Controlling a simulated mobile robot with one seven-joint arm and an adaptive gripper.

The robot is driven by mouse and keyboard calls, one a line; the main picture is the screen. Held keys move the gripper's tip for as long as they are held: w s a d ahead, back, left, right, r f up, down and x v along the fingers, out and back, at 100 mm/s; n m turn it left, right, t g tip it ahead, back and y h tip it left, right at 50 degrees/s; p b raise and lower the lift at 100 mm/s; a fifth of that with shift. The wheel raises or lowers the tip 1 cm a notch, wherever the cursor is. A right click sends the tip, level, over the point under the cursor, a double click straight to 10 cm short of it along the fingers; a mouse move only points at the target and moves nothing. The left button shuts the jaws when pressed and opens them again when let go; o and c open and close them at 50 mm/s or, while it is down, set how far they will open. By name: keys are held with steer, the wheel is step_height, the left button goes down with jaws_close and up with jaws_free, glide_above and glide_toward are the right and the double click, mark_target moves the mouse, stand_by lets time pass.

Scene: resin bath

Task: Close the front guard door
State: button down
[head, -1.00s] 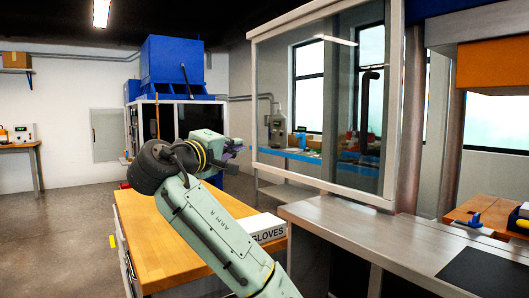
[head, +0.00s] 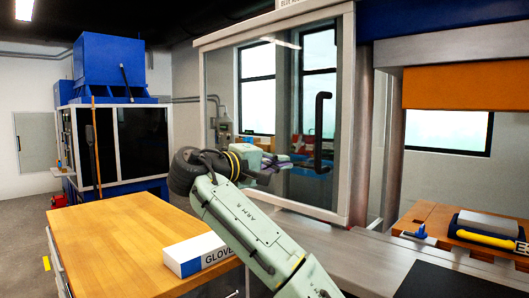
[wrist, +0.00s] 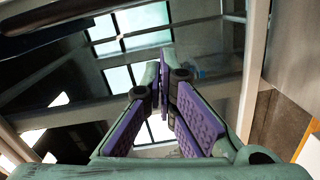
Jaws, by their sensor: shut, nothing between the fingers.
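The front guard door (head: 350,100) is a tall clear panel in a pale frame, standing upright to the left of the opening under the orange part. A black D-shaped handle (head: 320,128) is on its right half. My gripper (head: 312,162) is in front of the panel, with its purple finger pads close to the lower end of the handle. I cannot tell whether they touch it. In the wrist view the fingers (wrist: 168,75) are together, with nothing seen between them. Glass, windows and frame bars show behind them.
A wooden bench (head: 110,240) with a GLOVES box (head: 198,254) is at lower left. The metal table (head: 360,255) runs below the door. An orange block (head: 460,80) hangs at right, above a wooden stand (head: 430,222). A blue-topped cabinet (head: 110,65) stands behind.

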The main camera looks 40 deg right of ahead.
steer(key=shift+s+d+f+p, duration=0.25)
steer(key=shift+s+d+p, duration=0.1)
steer(key=shift+s+d, duration=0.55)
steer(key=shift+s+d+f+p, duration=0.2)
steer(key=shift+s+d+p, duration=0.15)
steer(key=shift+s+d, duration=0.5)
steer(key=shift+s+a, duration=0.1)
steer(key=shift+a, duration=0.05)
